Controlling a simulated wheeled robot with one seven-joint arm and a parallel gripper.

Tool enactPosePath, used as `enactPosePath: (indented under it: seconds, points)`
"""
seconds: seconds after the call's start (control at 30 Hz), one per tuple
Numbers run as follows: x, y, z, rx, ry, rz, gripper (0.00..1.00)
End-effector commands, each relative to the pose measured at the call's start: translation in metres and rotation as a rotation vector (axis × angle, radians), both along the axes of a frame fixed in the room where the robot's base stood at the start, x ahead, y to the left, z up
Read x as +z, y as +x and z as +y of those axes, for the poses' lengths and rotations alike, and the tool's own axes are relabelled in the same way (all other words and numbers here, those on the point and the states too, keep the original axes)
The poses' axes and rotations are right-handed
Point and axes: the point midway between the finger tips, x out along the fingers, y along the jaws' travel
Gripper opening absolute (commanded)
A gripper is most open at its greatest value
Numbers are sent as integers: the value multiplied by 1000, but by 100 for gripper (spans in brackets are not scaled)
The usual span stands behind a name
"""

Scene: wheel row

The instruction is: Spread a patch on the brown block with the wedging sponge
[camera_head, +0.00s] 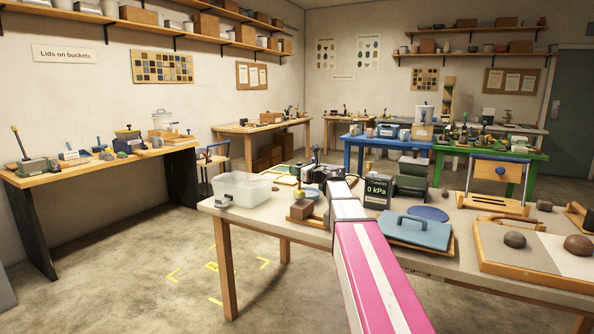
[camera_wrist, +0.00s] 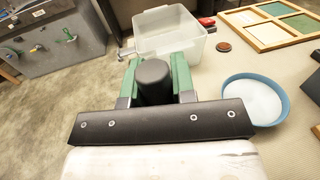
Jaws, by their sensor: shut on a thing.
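In the wrist view my gripper (camera_wrist: 154,88) has its two green fingers closed on a dark, round-topped knob (camera_wrist: 153,80), apparently the wedging sponge's handle. The part below the knob is hidden by my gripper. In the head view the brown block (camera_head: 301,210) sits near the table's front left edge, with a small yellowish thing (camera_head: 299,194) just above it; I cannot tell whether they touch. My arm comes in from the right beside the block. No patch is clearly visible on the block. In the wrist view the block is hidden.
A blue bowl of white stuff (camera_wrist: 255,100) stands close to my gripper. A clear plastic box (camera_head: 243,188) is at the table's left end. A divided wooden frame (camera_wrist: 275,22) lies behind the bowl.

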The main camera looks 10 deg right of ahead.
Motion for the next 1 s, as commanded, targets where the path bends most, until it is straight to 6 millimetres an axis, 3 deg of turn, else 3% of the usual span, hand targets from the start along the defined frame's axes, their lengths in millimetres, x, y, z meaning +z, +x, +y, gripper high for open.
enactPosePath:
  seconds: [0.2,1.0]
  points:
    - [-12,0,0,0,1,-1,0]
    - [-16,0,0,0,0,0,0]
